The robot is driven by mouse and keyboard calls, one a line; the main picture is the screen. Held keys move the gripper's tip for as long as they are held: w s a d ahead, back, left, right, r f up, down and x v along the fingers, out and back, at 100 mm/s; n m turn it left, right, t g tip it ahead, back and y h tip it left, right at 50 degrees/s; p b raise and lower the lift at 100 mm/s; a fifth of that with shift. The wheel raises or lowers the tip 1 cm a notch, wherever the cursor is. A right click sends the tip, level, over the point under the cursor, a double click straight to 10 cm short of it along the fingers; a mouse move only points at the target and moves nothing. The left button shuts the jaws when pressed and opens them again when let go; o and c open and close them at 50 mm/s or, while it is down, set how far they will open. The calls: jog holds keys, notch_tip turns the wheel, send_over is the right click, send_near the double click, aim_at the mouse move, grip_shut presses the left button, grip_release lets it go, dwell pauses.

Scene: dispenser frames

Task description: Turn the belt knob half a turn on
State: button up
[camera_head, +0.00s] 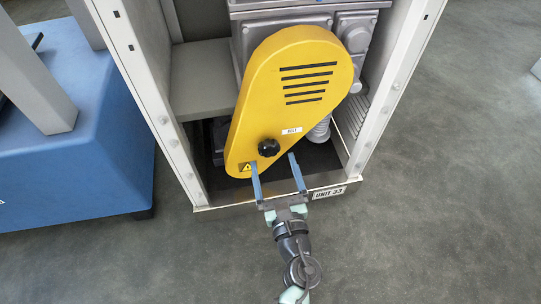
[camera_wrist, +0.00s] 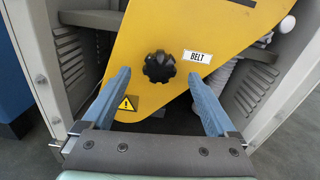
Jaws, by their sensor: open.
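The belt knob (camera_head: 268,147) is a black lobed knob low on the yellow belt cover (camera_head: 290,75). A white label reading BELT (camera_wrist: 197,57) is to its right in the wrist view. My gripper (camera_head: 274,159) is open, with its two blue fingers pointing toward the cover. In the wrist view the knob (camera_wrist: 159,67) shows beyond and between the fingertips (camera_wrist: 158,72), a little above them. The fingers do not hold the knob, and nothing is between them. The exact gap from fingertips to cover cannot be told.
The cover stands inside a white-framed cabinet (camera_head: 150,95) labelled UNIT 33 (camera_head: 330,193), with posts on both sides. A yellow warning sticker (camera_wrist: 127,103) is at the cover's lower left. A blue machine base (camera_head: 80,150) stands left. The grey floor (camera_head: 440,200) at right is clear.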

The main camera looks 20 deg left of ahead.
aim_at(270, 151)
jog(key=shift+b+x, duration=0.5)
jog(key=shift+x, duration=1.65)
jog(key=shift+c, duration=0.3)
jog(key=c, duration=1.3)
